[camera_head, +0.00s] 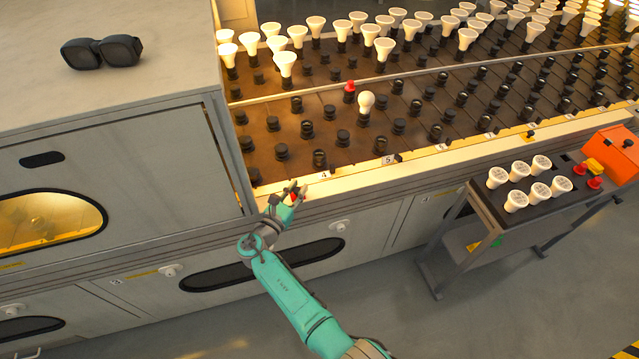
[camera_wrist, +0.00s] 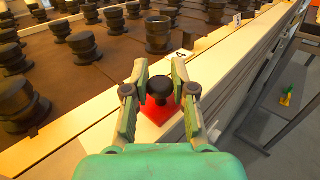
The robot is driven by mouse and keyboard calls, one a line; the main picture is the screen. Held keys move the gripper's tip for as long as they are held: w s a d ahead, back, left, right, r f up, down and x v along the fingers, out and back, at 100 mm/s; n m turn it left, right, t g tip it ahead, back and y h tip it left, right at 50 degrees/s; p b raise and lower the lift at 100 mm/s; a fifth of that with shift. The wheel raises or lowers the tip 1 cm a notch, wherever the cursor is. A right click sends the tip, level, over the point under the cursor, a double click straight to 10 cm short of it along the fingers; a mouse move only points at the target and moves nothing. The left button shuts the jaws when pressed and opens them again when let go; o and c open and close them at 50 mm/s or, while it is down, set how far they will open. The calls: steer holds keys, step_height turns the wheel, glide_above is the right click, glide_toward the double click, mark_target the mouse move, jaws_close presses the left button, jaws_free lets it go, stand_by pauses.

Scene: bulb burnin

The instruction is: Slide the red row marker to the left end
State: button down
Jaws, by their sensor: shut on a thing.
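The red row marker (camera_wrist: 158,108) is a red block with a round black knob. It sits on the pale front rail (camera_wrist: 105,133) of the burn-in rack, between the fingers of my gripper (camera_wrist: 160,76). My gripper is shut on the marker's knob. In the head view my gripper (camera_head: 293,190) is at the rail's left part, left of the row label "4" (camera_head: 324,174). A little red of the marker shows between the fingers there; the rest is hidden.
Black sockets (camera_head: 319,158) stand just behind the rail, some holding white bulbs (camera_head: 285,64). A grey cabinet (camera_head: 110,130) borders the rack's left side. A cart (camera_head: 490,215) with several bulbs and an orange box (camera_head: 612,152) stand at right. Dark sunglasses-like goggles (camera_head: 102,52) lie on the cabinet.

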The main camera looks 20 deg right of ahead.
mark_target(288, 199)
steer(key=shift+a, duration=1.4)
steer(key=c, duration=1)
jaws_free()
steer(key=shift+a, duration=0.15)
steer(key=v, duration=1.2)
